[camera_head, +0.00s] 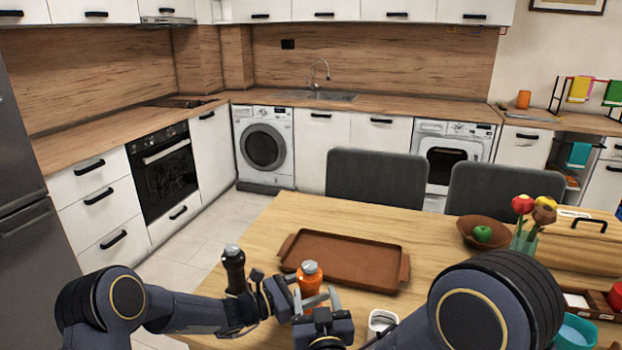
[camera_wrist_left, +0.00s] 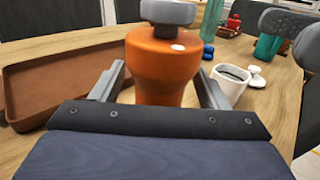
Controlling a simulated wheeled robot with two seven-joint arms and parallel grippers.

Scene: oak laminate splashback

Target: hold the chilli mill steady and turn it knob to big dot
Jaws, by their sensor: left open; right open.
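The orange mill (camera_head: 309,281), which I take as the chilli mill, stands upright on the table with a grey knob (camera_head: 309,267) on top. In the left wrist view the orange mill (camera_wrist_left: 163,68) stands between the spread fingers of my left gripper (camera_wrist_left: 160,88), with a gap on both sides. My left gripper (camera_head: 304,293) reaches the mill from the left, open. My right gripper (camera_head: 316,299) is open in front of it.
A brown tray (camera_head: 345,259) lies just behind the mill. A black mill (camera_head: 233,271) stands left, near my left forearm. A white cup (camera_head: 382,322) stands to the right. A bowl with a green apple (camera_head: 482,234) and a flower vase (camera_head: 524,241) are farther right.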

